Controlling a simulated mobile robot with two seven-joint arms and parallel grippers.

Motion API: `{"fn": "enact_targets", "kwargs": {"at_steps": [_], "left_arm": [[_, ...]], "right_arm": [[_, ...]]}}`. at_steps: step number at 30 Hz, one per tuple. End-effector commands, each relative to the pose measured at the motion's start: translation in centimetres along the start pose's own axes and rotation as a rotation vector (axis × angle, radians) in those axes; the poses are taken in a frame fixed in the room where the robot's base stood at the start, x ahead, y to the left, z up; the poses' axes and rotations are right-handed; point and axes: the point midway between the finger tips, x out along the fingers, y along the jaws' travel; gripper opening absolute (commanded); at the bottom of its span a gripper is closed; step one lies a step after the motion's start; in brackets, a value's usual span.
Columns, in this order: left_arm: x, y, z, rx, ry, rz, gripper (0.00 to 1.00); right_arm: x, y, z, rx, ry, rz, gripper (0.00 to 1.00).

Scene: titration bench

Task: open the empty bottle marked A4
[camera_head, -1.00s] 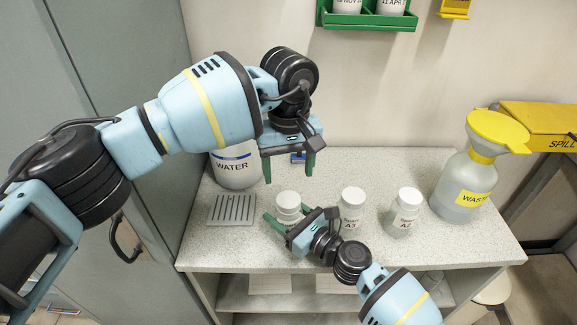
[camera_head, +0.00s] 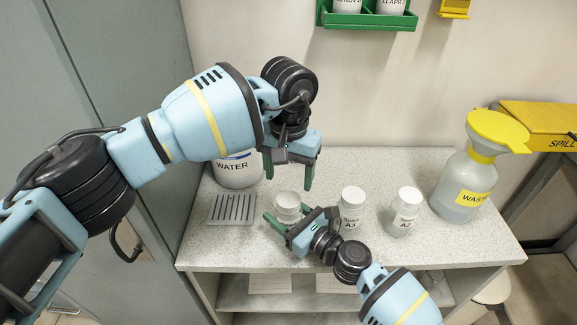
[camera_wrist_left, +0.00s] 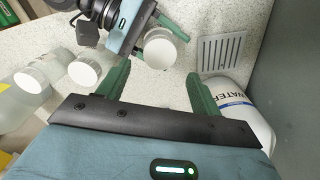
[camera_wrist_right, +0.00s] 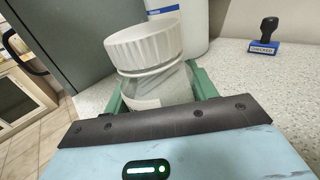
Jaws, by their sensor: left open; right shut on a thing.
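A bottle with a white ribbed cap (camera_wrist_right: 145,45) stands on the bench, and my right gripper (camera_head: 275,222) is shut on its body below the cap. The cap sits on the bottle; it also shows in the left wrist view (camera_wrist_left: 160,46). Its label is turned away and I cannot read A4 on it. My left gripper (camera_head: 288,184) is open and empty, pointing down just above the cap, with its fingers on either side in the head view. The left wrist view shows the cap ahead of the gap between the fingers (camera_wrist_left: 158,72), apart from both.
Bottles marked A3 (camera_head: 351,212) and A2 (camera_head: 404,212) stand to the right. A WATER bottle (camera_head: 236,172) and a grey slotted plate (camera_head: 232,209) are left. A WASTE bottle (camera_head: 463,190) with yellow funnel stands far right. A stamp (camera_wrist_right: 264,36) stands behind.

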Motion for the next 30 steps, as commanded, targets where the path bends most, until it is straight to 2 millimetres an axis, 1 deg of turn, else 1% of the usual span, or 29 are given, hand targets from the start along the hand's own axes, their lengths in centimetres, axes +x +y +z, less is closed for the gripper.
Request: {"fn": "enact_targets", "kwargs": {"at_steps": [1, 6, 12, 17, 25, 30], "left_arm": [[0.9, 0.0, 0.1, -0.001, -0.003, 0.001, 0.65], [3.4, 0.0, 0.1, -0.002, -0.003, 0.001, 0.65], [5.6, 0.0, 0.0, -0.002, -0.001, 0.001, 0.65], [6.3, 0.0, 0.1, -0.002, -0.002, 0.000, 0.65], [6.4, 0.0, 0.0, -0.001, -0.001, 0.000, 0.65], [6.4, 0.0, 0.0, -0.002, -0.001, 0.000, 0.43]], "right_arm": [[0.0, 0.0, 0.0, 0.000, 0.000, 0.000, 0.00], [0.0, 0.0, 0.0, 0.000, 0.000, 0.000, 0.00], [0.0, 0.0, 0.0, 0.000, 0.000, 0.000, 0.00], [0.0, 0.0, 0.0, 0.000, 0.000, 0.000, 0.00], [0.0, 0.0, 0.0, 0.000, 0.000, 0.000, 0.00], [0.0, 0.0, 0.0, 0.000, 0.000, 0.000, 0.00]]}}
